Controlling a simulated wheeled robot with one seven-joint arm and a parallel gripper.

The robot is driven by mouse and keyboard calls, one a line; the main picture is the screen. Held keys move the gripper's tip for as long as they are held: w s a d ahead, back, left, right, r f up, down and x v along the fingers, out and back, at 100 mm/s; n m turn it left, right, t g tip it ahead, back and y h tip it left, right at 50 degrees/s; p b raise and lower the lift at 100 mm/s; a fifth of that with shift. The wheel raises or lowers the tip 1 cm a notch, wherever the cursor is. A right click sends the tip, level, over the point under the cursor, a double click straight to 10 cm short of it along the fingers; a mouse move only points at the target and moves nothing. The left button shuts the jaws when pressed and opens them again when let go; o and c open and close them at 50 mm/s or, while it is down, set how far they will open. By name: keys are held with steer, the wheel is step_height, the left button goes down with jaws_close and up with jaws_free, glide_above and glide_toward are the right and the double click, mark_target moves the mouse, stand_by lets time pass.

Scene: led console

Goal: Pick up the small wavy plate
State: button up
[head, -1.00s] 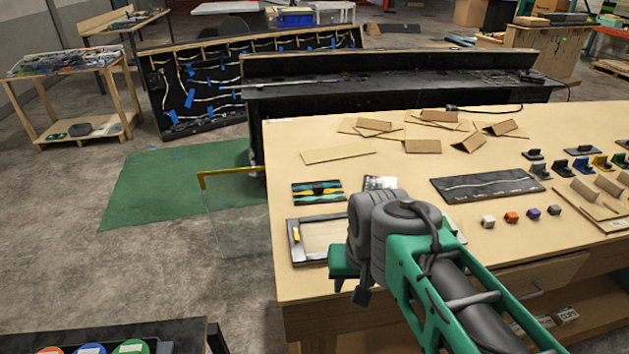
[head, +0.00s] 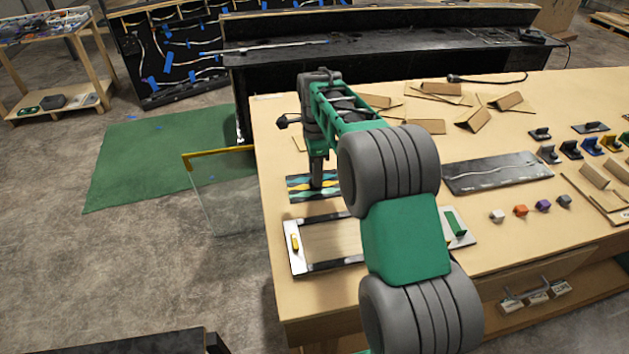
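The small wavy plate (head: 299,187) lies flat near the left edge of the wooden table, with wavy bands of teal, yellow and black. My gripper (head: 317,184) points down over the middle of the plate, its tip at or just above the surface. I cannot tell whether it touches. The fingers show as one narrow dark shape, so their opening is hidden. My arm covers the area to the right of the plate.
A framed tray (head: 292,258) with a yellow piece lies in front of the plate. A dark panel (head: 497,172), small coloured blocks (head: 520,210) and cardboard pieces (head: 480,118) lie to the right and behind. A clear pane with a yellow edge (head: 215,158) stands left of the table.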

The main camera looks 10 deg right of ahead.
steer(key=shift+f, duration=0.95)
jaws_close()
